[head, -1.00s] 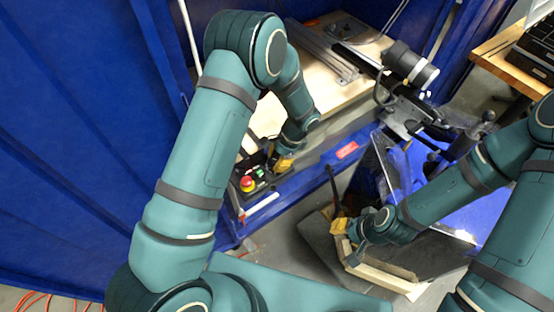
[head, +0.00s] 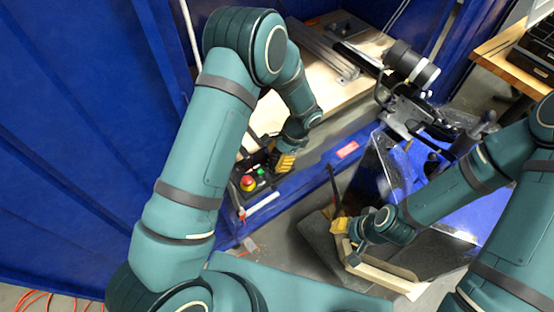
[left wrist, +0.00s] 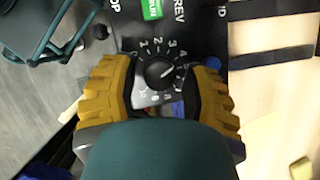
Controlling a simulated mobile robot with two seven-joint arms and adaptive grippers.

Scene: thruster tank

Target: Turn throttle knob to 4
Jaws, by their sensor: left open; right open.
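The round black throttle knob (left wrist: 160,73) sits on a black panel with a white number scale in the left wrist view. Its white pointer aims up and right, toward the 4 to 5 side of the scale. My left gripper (left wrist: 163,92) is open, with its yellow fingers on either side of the knob and dial; I cannot tell whether they touch the panel. In the head view my left gripper (head: 284,163) is at the control box (head: 262,186) and hides the knob. My right gripper (head: 342,227) is open, low at the right, away from the box.
A red stop button (head: 248,183) and a green button (head: 260,172) stand on the box. A green REV-side switch (left wrist: 152,9) lies above the dial. A wooden bench top (head: 322,93) with metal rails is behind. Blue walls (head: 70,130) close the left side.

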